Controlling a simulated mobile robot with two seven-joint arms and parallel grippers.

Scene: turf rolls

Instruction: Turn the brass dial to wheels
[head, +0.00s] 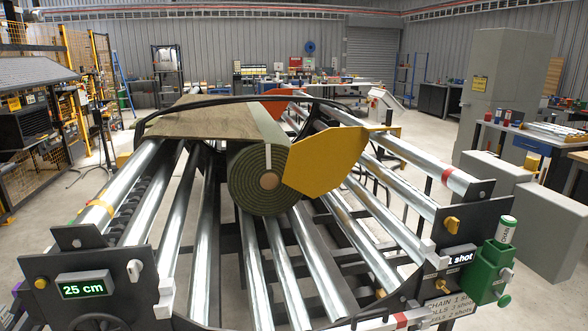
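A small brass dial (442,288) sits on the dark right-hand panel (470,222) of the roller machine, beside lettering that seems to read CHAIN. I cannot tell exactly which way its pointer faces. Above it, a small display (460,256) reads "shot", with its first character partly cut off. A white sign (447,312) below lists chain, rolls and another line with shot counts; it is partly hidden and cut off at its edge. Neither of my grippers can be made out in the head view.
The left panel's display (82,289) reads 25 cm. A green turf roll (248,188) rests on the steel rollers beside a yellow plate (325,162).

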